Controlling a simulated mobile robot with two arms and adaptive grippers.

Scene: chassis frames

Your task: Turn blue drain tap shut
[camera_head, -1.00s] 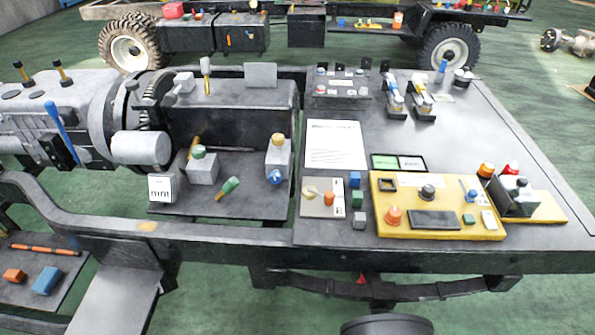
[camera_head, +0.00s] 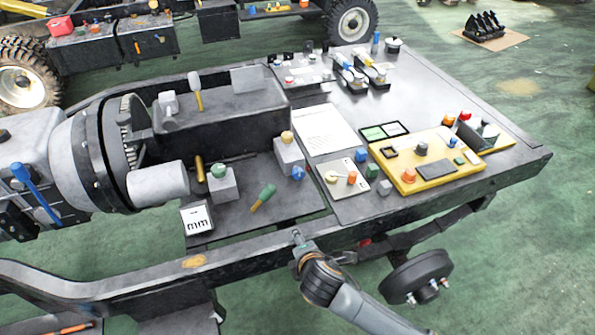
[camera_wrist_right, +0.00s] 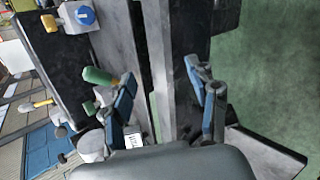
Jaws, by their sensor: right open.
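The blue tap (camera_head: 298,173) is a round blue knob on the front of a grey block (camera_head: 286,155) with a yellow knob on top. In the right wrist view the blue tap (camera_wrist_right: 86,15) shows at the top left, with a white mark on its face. My right gripper (camera_head: 298,238) is at the frame's front rail, below the tap in the head view and apart from it. In the wrist view the right gripper (camera_wrist_right: 160,88) is open, its blue-padded fingers spread with nothing between them. My left gripper is not in view.
A green-handled tool (camera_head: 263,198) lies left of the blue tap. A grey block with a green knob (camera_head: 220,182) and a small white labelled box (camera_head: 197,218) stand farther left. The dark frame rail (camera_head: 250,245) runs along the front edge. A yellow panel (camera_head: 410,175) lies to the right.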

